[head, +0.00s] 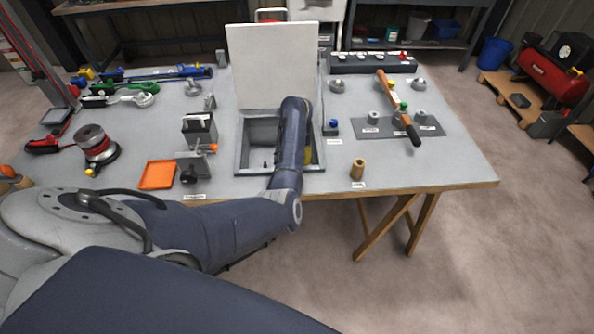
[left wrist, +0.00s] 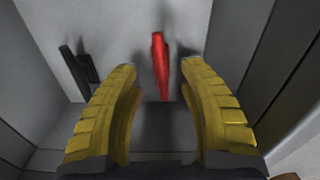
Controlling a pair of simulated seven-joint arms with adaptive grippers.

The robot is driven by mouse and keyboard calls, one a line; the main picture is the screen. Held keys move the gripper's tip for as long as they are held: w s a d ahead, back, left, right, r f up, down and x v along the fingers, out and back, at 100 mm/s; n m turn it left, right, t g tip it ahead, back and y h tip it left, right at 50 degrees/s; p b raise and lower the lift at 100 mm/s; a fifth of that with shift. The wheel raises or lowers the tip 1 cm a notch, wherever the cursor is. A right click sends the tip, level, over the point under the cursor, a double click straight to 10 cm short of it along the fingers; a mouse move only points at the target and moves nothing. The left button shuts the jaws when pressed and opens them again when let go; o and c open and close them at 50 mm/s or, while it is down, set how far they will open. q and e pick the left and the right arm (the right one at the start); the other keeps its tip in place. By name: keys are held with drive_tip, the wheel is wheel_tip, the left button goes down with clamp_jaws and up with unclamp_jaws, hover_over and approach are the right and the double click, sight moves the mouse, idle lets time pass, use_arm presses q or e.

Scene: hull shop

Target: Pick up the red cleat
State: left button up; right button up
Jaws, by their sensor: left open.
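The red cleat (left wrist: 160,66) lies on the pale floor of a recessed box, seen in the left wrist view. My left gripper (left wrist: 158,70) is open, its yellow fingers on either side of the cleat's near part in the picture. I cannot tell whether they touch it. In the head view my left arm reaches down into the square hatch opening (head: 240,158), and the arm and frame hide the red cleat. My right gripper is not in view.
A black fitting (left wrist: 76,72) lies left of the cleat. Walls close in around the gripper. The white hatch lid (head: 270,65) stands upright behind the opening. An orange tray (head: 157,175) and a vice-like block (head: 199,130) are to the left, a wooden cylinder (head: 357,169) to the right.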

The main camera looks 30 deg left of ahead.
use_arm(q)
drive_tip(key=shift+f, duration=2.55)
drive_tip(key=shift+c, duration=0.2)
clamp_jaws()
